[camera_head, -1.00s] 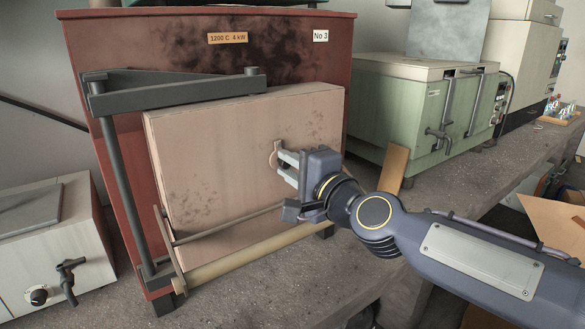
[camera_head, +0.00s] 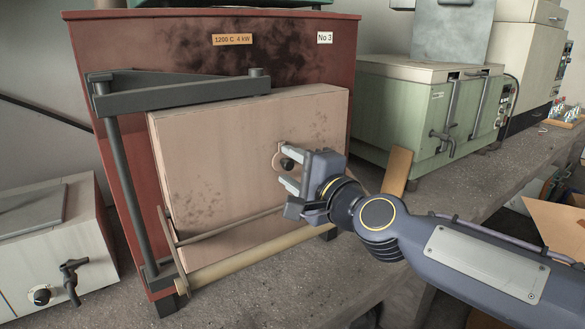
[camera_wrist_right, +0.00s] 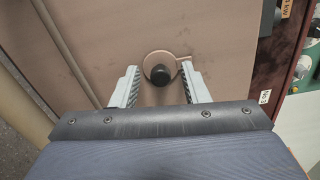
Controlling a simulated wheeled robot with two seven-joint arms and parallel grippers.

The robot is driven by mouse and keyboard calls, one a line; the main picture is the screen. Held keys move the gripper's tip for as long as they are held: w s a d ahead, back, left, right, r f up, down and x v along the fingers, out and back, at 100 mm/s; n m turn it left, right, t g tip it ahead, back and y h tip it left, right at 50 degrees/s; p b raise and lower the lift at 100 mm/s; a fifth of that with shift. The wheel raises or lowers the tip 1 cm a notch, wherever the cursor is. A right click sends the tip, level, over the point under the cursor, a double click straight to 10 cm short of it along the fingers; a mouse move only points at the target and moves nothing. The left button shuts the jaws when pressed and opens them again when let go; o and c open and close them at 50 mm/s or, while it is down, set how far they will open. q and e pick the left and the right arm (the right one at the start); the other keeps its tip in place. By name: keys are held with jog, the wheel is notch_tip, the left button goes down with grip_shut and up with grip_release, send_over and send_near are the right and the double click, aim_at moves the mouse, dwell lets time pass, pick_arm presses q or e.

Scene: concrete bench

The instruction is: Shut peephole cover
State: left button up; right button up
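The pink-beige furnace door (camera_head: 225,165) stands upright in the red furnace body. On its right part is the round peephole cover (camera_head: 279,152), a thin beige disc, with a dark round knob or opening (camera_head: 287,164) at its lower part. In the right wrist view the disc (camera_wrist_right: 150,58) has a small tab on its right, and the dark round piece (camera_wrist_right: 160,75) sits between my fingers. My right gripper (camera_head: 289,170) is open in front of the door, fingers to either side of the dark piece; contact cannot be told. My left gripper is not in view.
A dark hinge frame (camera_head: 180,93) and a rod run across the door's top, left side and bottom. A green furnace (camera_head: 410,110) stands to the right, a white box unit (camera_head: 50,240) at left. The grey bench (camera_head: 330,275) is clear in front.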

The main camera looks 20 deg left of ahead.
jog(key=b+v, duration=0.3)
jog(key=v, duration=0.4)
jog(key=shift+s+d, duration=0.25)
jog(key=shift+d, duration=0.1)
jog(key=s+d+f+n+g+h, duration=0.1)
jog(key=s+d+f+n+h, duration=0.25)
jog(key=d+f, duration=0.55)
jog(key=s+d+f+n+g+h, duration=0.1)
jog(key=s+d+f+n+h, duration=0.2)
jog(key=d+f, duration=0.55)
jog(key=s+d+f+g+h, duration=0.3)
jog(key=s+d+f+h, duration=0.1)
jog(key=s+d+f, duration=0.8)
notch_tip(320, 180, up, 22)
jog(key=s+d+p, duration=0.1)
jog(key=s+p, duration=0.1)
jog(key=p, duration=1.9)
jog(key=shift+d+f+n+p, duration=0.2)
jog(key=shift+d+n+p, duration=0.15)
jog(key=shift+n, duration=0.1)
